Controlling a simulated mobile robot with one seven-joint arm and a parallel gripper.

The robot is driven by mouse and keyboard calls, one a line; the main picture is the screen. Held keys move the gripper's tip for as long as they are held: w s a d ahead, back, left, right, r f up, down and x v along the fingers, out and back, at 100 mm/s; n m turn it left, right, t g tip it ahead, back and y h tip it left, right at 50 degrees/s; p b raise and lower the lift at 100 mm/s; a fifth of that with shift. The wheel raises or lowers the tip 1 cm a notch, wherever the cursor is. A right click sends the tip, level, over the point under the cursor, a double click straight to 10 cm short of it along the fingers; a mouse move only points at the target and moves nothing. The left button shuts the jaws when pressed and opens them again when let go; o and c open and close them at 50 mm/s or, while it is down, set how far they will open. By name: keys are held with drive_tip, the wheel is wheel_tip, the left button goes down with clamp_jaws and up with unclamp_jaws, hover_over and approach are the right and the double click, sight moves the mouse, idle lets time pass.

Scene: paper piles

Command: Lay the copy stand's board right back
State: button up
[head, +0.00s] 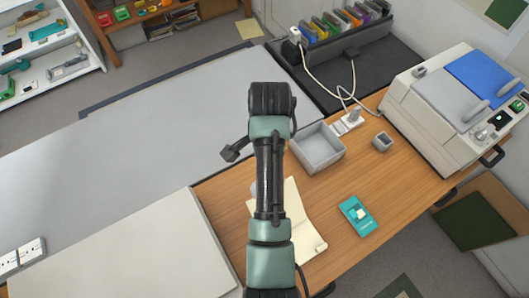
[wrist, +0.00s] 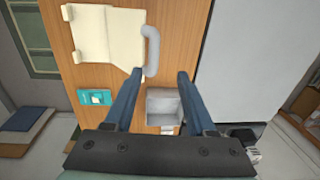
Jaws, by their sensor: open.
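A cream board (wrist: 108,38), which looks like the copy stand's board, lies on the wooden table at the top of the wrist view. A grey curved handle (wrist: 153,48) stands at its right edge. In the head view the board (head: 296,222) is partly hidden behind my arm, and I cannot tell its tilt. My gripper (wrist: 161,73) is open and empty, its fingers reaching over the table. The handle's lower end appears close beside the left fingertip, on its inner side; I cannot tell whether they touch.
An empty grey tray (head: 318,160) stands right of my arm, with a small grey cup (head: 382,141) beyond. A teal device (head: 358,214) lies near the front edge. A machine with blue and grey lids (head: 455,100) stands at right.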

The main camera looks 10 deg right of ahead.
drive_tip(key=shift+s+r, duration=0.15)
drive_tip(key=shift+r, duration=1.4)
